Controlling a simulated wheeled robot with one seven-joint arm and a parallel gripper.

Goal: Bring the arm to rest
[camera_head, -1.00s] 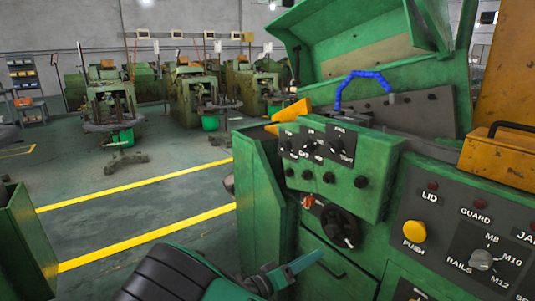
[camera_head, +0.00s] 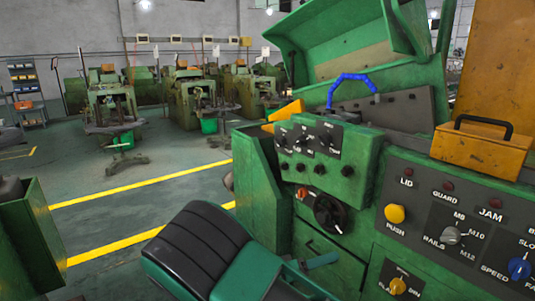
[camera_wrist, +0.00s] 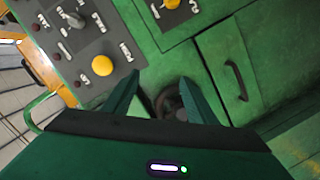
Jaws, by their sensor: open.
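My gripper (camera_wrist: 160,92) shows in the wrist view with its two dark green fingers apart and nothing held between them. Beyond the gap lies a dark round part, partly hidden by the fingers. In the head view my arm (camera_head: 205,250), black and teal, reaches in from the bottom in front of the green machine (camera_head: 262,190). A teal finger (camera_head: 321,261) of my gripper shows just below the machine's dark round knob (camera_head: 329,214). I cannot tell from this view how far it is from the machine's front.
The machine's control panel (camera_head: 425,235) has a yellow push button (camera_head: 395,213) and a blue speed knob (camera_head: 519,268). An orange box with a black handle (camera_head: 483,148) stands on top. A green bin (camera_head: 30,235) is at left. Open floor with yellow lines lies between.

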